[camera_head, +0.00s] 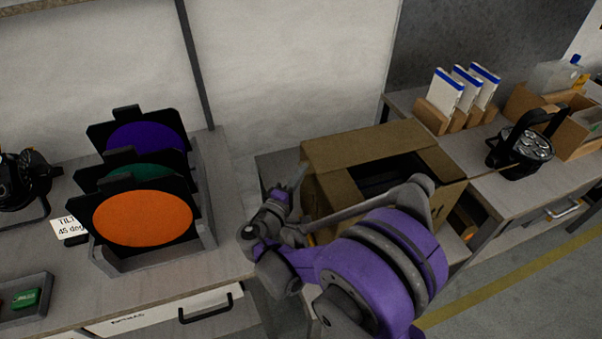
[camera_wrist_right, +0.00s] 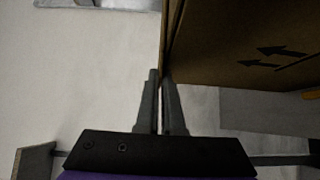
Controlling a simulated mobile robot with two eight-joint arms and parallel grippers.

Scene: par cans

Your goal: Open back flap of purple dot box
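An open cardboard box (camera_head: 330,190) stands between the two workbenches in the head view, with a dark interior; no purple dot can be seen on it. A wide flap or panel (camera_head: 365,145) lies along its far side. My right gripper (camera_head: 298,178) is at the box's left side, its arm crossing in front of the box. In the right wrist view its fingers (camera_wrist_right: 160,100) are close together with a thin gap, tips at the edge of a brown cardboard face (camera_wrist_right: 245,45) with printed arrows. Whether they touch it is unclear. My left gripper is out of view.
The left bench holds a rack with orange (camera_head: 143,218), green and purple filter discs and a small tray (camera_head: 25,300). The right bench holds a black lamp (camera_head: 522,150), upright white packs (camera_head: 445,92) and another cardboard box (camera_head: 570,130). A pale wall is behind.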

